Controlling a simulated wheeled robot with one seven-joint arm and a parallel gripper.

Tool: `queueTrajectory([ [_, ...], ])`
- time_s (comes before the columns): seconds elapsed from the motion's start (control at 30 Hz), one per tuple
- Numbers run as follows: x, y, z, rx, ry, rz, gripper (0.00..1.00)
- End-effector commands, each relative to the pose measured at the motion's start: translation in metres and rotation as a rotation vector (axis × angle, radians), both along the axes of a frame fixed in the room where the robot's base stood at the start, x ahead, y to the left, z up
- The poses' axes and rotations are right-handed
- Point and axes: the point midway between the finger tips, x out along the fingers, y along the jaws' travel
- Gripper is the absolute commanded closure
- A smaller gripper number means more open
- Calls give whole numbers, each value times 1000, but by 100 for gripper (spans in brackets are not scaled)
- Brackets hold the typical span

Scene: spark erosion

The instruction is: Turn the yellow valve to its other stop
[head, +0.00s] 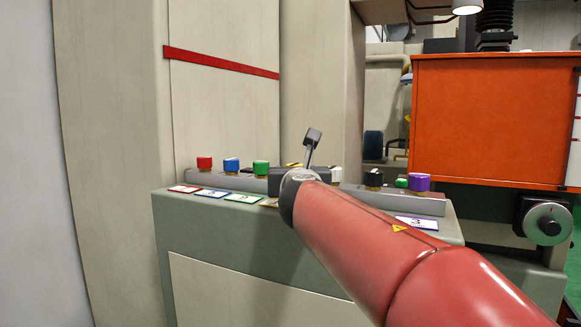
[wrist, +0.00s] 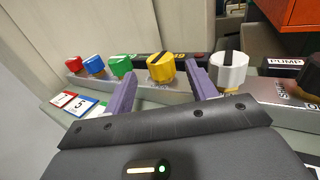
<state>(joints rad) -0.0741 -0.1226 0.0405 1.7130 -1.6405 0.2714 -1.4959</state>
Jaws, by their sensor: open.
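The yellow valve (wrist: 160,68) is a round knob with a dark stripe across its top. It stands on the grey rail in the wrist view, between the two purple fingers of my gripper (wrist: 161,75). The fingers are apart, one on each side of the knob. I cannot tell whether either finger touches it. In the head view my gripper (head: 292,180) is over the rail, and it hides nearly all of the yellow valve.
Red (wrist: 74,63), blue (wrist: 94,65) and green (wrist: 121,66) knobs stand to the left on the same rail. A white knob (wrist: 229,72) is close on the right. Black (head: 374,178) and purple (head: 420,183) knobs stand farther right. An orange cabinet (head: 490,115) is behind.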

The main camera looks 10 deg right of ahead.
Motion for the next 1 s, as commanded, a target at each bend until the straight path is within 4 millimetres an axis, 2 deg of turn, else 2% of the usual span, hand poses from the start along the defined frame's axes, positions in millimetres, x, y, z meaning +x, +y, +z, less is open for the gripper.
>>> queueTrajectory([
  [0.1,22,-4,-1,0,2,-2,43],
  [0.3,48,-8,0,1,2,-1,43],
  [0.47,56,-10,0,2,1,-1,43],
  [0.7,57,-10,-1,2,1,-1,43],
  [1.0,57,-9,-1,2,1,-1,82],
])
